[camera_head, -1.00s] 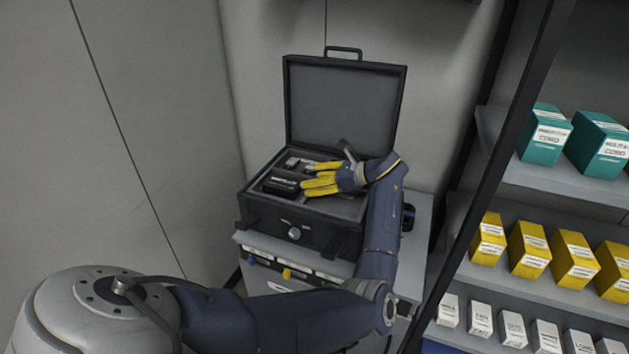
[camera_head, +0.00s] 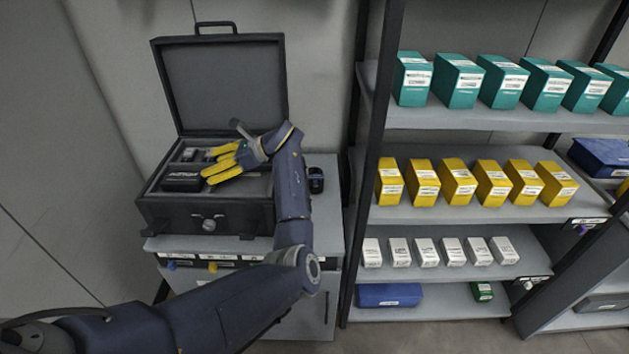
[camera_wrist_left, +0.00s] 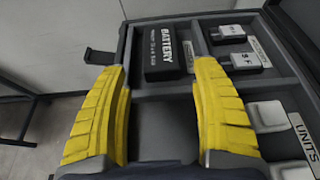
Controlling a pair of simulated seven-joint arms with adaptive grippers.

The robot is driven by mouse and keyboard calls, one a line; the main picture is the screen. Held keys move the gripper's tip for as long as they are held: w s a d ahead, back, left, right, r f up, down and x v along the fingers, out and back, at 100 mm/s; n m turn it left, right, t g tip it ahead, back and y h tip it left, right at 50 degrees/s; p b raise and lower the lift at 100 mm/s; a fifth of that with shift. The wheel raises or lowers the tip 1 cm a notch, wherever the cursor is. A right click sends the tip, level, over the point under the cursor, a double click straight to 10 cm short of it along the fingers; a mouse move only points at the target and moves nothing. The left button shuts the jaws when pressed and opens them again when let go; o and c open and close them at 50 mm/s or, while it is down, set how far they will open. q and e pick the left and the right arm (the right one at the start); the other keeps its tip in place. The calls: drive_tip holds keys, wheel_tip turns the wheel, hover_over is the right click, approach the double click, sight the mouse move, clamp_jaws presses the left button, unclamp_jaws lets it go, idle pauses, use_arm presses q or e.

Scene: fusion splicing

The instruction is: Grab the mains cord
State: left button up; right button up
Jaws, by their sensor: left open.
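I see no loose mains cord. Teal boxes (camera_head: 474,80) stand in a row on the upper shelf at the right; their labels are too small to read fully now, though the word "CORD" showed on them earlier. My left gripper (camera_head: 207,165) has yellow fingers and is open and empty. It hangs over an open black case (camera_head: 180,213) on a cabinet. In the left wrist view its fingers (camera_wrist_left: 160,68) stand apart, with a black battery box (camera_wrist_left: 166,54) between and beyond the tips. My right gripper is not in view.
Yellow boxes (camera_head: 458,182) fill the middle shelf and white boxes (camera_head: 426,252) the lower one. A blue case (camera_head: 389,295) lies at the bottom. A black upright (camera_head: 372,150) stands between cabinet and shelves. A small dark object (camera_head: 316,180) sits beside the case.

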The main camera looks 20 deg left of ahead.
use_arm(q)
drive_tip(key=shift+o, duration=0.4)
drive_tip(key=shift+o, duration=1)
